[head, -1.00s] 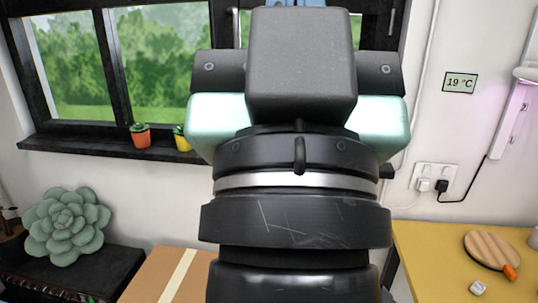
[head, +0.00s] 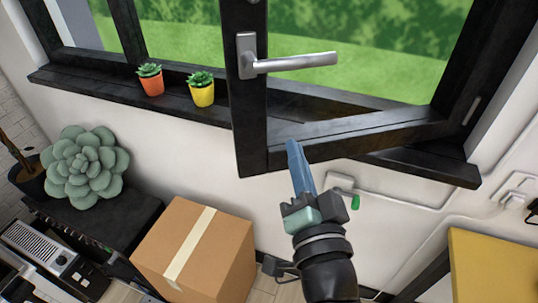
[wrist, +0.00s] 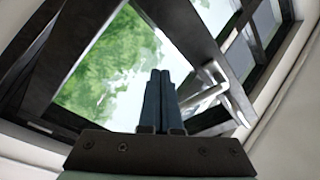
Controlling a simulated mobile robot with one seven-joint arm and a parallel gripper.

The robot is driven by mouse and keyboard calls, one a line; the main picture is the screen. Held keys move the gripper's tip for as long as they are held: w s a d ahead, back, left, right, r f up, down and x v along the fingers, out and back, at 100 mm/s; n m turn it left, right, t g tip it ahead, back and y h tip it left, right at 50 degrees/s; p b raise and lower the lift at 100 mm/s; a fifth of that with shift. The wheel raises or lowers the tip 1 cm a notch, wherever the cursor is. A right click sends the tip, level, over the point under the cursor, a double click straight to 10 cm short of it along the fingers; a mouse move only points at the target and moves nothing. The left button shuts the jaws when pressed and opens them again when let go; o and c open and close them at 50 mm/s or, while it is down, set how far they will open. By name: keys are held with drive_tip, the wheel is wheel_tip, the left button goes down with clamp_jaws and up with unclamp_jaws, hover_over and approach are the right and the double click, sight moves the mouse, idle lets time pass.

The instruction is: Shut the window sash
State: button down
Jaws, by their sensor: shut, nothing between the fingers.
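The dark-framed window sash (head: 372,138) stands open in the head view. Its handle side is swung into the room, and its bottom rail slants out over the sill toward the right side. The silver handle (head: 300,63) sits on its left stile. My gripper (head: 292,147) is shut and empty, with blue fingers pointing up at the sash's lower left corner. The fingertips overlap the bottom rail in the picture; I cannot tell if they touch it. The wrist view shows the closed fingers (wrist: 160,76), with the handle (wrist: 208,88) to their right.
Two small potted plants, one orange (head: 151,79) and one yellow (head: 201,88), stand on the black sill (head: 105,92) left of the sash. A cardboard box (head: 195,250) is below. A yellow table (head: 490,270) is at the lower right.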

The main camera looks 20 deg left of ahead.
drive_tip(key=s+f+m+g+y+p, duration=0.1)
drive_tip(key=s+f+m, duration=0.25)
drive_tip(key=f, duration=0.35)
drive_tip(key=s+f+m+g, duration=0.1)
drive_tip(key=s+f+m, duration=0.25)
drive_tip(key=f, duration=0.25)
drive_tip(key=p, duration=0.5)
approach(252, 174)
drive_tip(key=x, duration=0.5)
drive_tip(key=shift+w+r, duration=0.15)
drive_tip(key=shift+w, duration=0.05)
drive_tip(key=shift+w+a, duration=0.4)
drive_tip(key=shift+w, duration=0.2)
